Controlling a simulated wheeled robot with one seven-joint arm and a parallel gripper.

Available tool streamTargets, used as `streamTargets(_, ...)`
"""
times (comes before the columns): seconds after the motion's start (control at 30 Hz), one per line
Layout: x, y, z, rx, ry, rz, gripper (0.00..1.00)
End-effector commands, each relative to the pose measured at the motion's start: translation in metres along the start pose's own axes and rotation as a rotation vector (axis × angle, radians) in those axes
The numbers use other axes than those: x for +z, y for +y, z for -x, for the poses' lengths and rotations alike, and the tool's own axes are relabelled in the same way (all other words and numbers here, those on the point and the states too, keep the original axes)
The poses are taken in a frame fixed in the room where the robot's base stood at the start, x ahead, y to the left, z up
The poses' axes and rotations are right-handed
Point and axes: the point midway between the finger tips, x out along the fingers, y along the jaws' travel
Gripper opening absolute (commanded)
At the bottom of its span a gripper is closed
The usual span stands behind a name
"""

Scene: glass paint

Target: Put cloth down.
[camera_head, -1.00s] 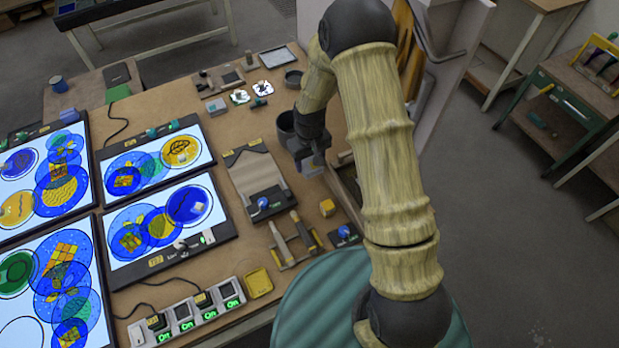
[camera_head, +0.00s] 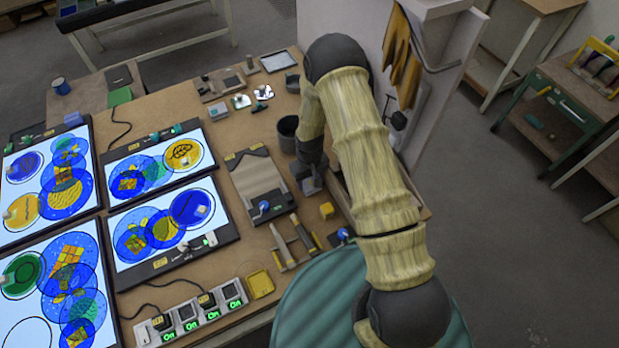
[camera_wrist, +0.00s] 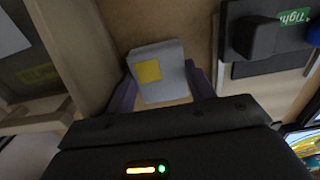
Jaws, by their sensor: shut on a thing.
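My gripper (camera_wrist: 161,88) is shut on a light grey, block-like piece with a yellow patch, which looks like the folded cloth (camera_wrist: 172,84). In the wrist view a dark finger presses on each side of it. In the head view my gripper (camera_head: 311,172) points down at the right side of the brown worktable, and the grey piece (camera_head: 312,186) shows at its tip. It is close to the tabletop; I cannot tell whether it touches.
A dark cup (camera_head: 287,132) stands just behind my gripper. Lit panels (camera_head: 165,255) fill the left side. A wooden-edged tray (camera_wrist: 75,60) is beside the cloth.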

Motion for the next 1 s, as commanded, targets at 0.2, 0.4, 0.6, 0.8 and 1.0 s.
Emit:
streamTargets(0.2,-0.001,0.000,-0.006,0.001,0.003,0.000,0.29)
streamTargets(0.4,0.000,0.000,-0.009,0.001,0.002,0.000,0.29)
streamTargets(0.6,0.000,0.000,-0.009,0.000,0.002,0.000,0.63)
streamTargets(0.8,0.000,0.000,-0.008,0.000,0.001,0.000,0.63)
streamTargets(1.0,-0.001,0.000,0.000,0.001,0.003,-0.001,0.63)
